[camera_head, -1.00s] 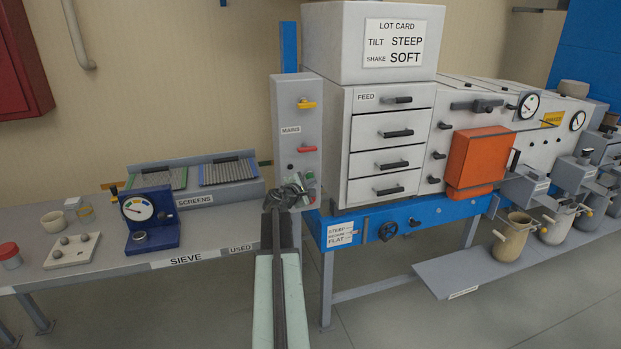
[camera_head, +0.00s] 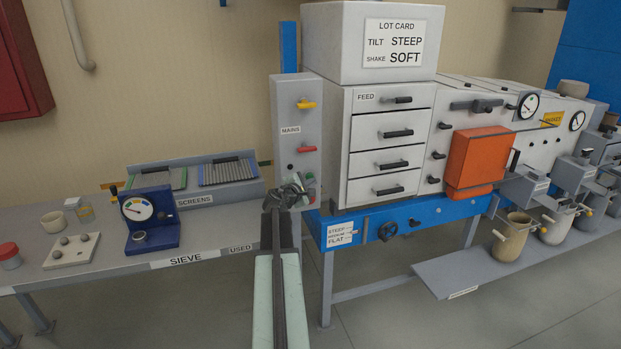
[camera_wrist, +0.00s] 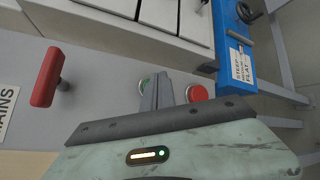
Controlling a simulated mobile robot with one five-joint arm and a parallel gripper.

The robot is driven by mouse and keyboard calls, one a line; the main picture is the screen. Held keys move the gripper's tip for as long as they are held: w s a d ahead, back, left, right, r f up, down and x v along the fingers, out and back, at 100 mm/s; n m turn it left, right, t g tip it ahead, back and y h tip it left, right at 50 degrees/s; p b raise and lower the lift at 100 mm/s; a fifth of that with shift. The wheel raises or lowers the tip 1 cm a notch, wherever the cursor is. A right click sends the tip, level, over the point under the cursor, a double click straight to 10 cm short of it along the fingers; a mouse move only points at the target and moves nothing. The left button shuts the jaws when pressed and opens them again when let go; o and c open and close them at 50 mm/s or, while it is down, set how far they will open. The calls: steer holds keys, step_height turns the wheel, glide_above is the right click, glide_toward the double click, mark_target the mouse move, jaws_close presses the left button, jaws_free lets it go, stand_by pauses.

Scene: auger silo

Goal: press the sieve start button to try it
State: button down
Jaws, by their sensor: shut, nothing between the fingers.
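The grey control box (camera_head: 289,100) stands at the right end of the sieve bench. A green button (camera_wrist: 144,86) and a red button (camera_wrist: 198,93) sit on its lower face in the wrist view. No start label can be read on either. My gripper (camera_wrist: 163,80) is shut and empty, its fingertips in front of the panel between the two buttons, closer to the green one, partly covering it. I cannot tell whether they touch it. In the head view my gripper (camera_head: 292,190) is at the box's lower end and hides much of the buttons.
A red lever (camera_wrist: 46,77) sticks out of the same box, beside the buttons; a yellow lever (camera_head: 306,105) is above it. The white drawer cabinet (camera_head: 343,190) stands close on the right. A blue gauge stand (camera_head: 165,236) and screens rack (camera_head: 226,194) are on the bench to the left.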

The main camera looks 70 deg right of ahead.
steer(key=shift+w+d, duration=0.2)
steer(key=shift+d, duration=0.1)
steer(key=shift+w+d, duration=0.3)
steer(key=shift+d, duration=0.1)
stand_by(0.7)
steer(key=shift+s+a, duration=0.1)
steer(key=shift+a, duration=0.05)
stand_by(0.4)
steer(key=shift+s+a, duration=0.45)
steer(key=shift+a, duration=0.15)
steer(key=s+a, duration=0.3)
steer(key=shift+s+a, duration=0.1)
steer(key=shift+a, duration=0.3)
stand_by(0.3)
